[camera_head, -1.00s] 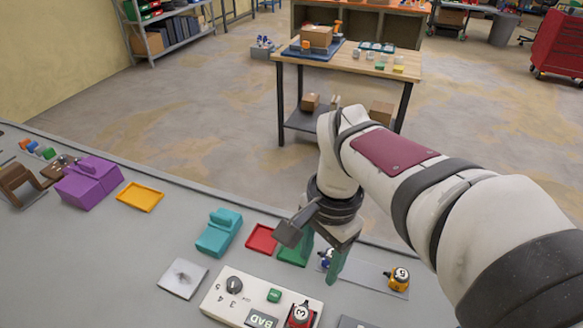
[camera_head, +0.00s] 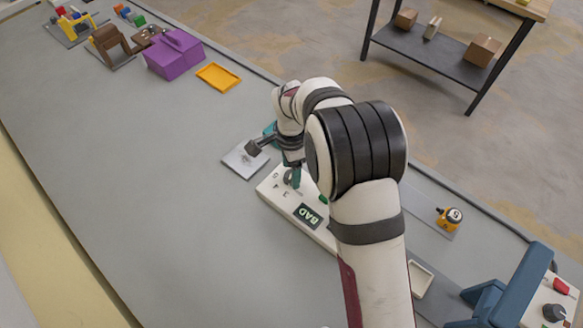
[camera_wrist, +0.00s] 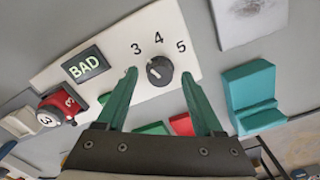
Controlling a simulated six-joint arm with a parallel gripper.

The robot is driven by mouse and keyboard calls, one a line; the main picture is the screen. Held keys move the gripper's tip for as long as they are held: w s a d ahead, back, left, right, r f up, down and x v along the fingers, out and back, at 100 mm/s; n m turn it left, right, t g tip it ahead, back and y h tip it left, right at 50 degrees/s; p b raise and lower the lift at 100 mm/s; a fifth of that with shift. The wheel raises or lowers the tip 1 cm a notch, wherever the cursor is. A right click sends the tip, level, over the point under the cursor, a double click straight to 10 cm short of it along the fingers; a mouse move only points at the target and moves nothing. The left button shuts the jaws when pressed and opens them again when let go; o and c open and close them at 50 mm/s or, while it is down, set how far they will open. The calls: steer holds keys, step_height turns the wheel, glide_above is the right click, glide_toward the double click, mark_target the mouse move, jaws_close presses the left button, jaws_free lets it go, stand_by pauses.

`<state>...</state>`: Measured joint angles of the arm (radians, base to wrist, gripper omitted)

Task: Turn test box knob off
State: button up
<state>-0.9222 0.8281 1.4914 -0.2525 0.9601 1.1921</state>
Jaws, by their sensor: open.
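The test box is a long cream panel (camera_head: 270,192) on the grey bench. It also shows in the wrist view (camera_wrist: 110,50), with a display (camera_wrist: 86,66) reading "BAD". Its round dark knob (camera_wrist: 160,71) has a pale mark and sits below the printed numbers 3, 4 and 5. My gripper (camera_wrist: 159,76) is open, its green fingertips on either side of the knob, apart from it in the picture. I cannot tell how high they are above the panel. In the head view the knob is largely hidden by my gripper (camera_head: 292,178).
A red item marked 3 (camera_wrist: 57,105) is at the box's left end in the wrist view. A teal block (camera_wrist: 250,97) and a pale square plate (camera_wrist: 245,20) lie to the right. A blue stand (camera_head: 510,290) is at the lower right of the head view.

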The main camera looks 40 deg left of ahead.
steer(key=shift+f, duration=0.3)
jaws_close()
stand_by(0.4)
steer(key=n, duration=0.4)
steer(key=shift+n, duration=2.6)
